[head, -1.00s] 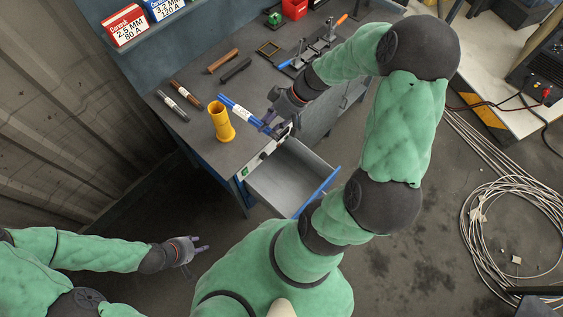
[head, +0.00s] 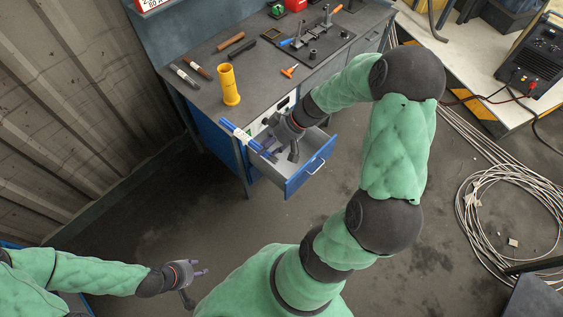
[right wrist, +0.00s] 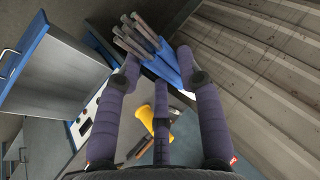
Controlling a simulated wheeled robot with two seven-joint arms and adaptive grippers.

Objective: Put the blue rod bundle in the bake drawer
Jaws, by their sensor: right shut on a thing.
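The blue rod bundle (head: 241,134) is held in my right gripper (head: 274,147), over the left edge of the open drawer (head: 299,170). In the right wrist view the bundle (right wrist: 163,66) lies between the fingers (right wrist: 158,75), with several grey rod ends sticking out of its blue wrap. The drawer has a blue front with a handle and a grey inside, and it also shows in the right wrist view (right wrist: 50,77) at the left, beside the bundle. My left gripper (head: 201,270) is open and empty, low at the left, away from the bench.
A yellow cup-like holder (head: 229,86) stands on the bench top (head: 262,87) near the drawer. A coiled cable (head: 510,215) lies on the floor at right.

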